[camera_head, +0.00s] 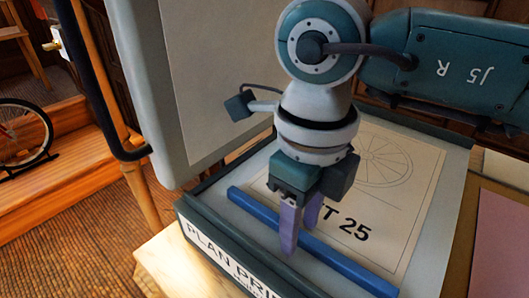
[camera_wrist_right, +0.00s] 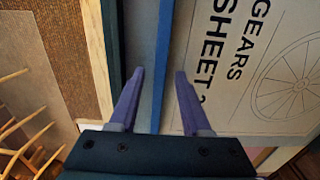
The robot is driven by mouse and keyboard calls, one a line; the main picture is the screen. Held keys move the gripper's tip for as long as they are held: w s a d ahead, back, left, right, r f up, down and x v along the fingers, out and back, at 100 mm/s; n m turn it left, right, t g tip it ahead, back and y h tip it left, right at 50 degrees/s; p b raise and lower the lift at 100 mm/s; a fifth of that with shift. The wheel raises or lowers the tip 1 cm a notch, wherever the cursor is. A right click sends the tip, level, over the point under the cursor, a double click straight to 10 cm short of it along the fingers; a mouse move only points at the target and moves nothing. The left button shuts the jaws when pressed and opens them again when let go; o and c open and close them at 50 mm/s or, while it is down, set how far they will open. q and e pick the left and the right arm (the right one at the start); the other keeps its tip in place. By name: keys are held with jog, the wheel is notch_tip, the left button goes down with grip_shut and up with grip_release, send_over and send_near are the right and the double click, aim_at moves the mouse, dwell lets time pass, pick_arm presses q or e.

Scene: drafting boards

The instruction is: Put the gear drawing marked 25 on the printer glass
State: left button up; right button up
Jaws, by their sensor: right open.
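The gear drawing (camera_head: 398,200) is a cream sheet with a wheel-like line drawing and the visible text "T 25". It lies on the pale bed of the plan printer (camera_head: 222,213). A blue bar (camera_head: 345,266) runs along the drawing's near edge. My right gripper (camera_head: 299,236) points down over this bar and hides part of the lettering. In the right wrist view, its fingers (camera_wrist_right: 160,72) are apart, with the blue bar (camera_wrist_right: 164,45) running between them. The drawing (camera_wrist_right: 222,75) shows "GEARS SHEET" there, its number cut off by a finger. My left gripper is out of view.
The printer's lid (camera_head: 215,65) stands raised at the left of the bed. The dark front edge with the "PLAN PRI..." label (camera_head: 225,258) lies nearest. A pink sheet (camera_head: 502,245) lies at the right. Wooden steps (camera_head: 45,195) and part of a wheel stand at the far left.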

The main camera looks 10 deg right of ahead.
notch_tip(320, 180, up, 12)
jog(key=p, duration=0.1)
dwell(0.4)
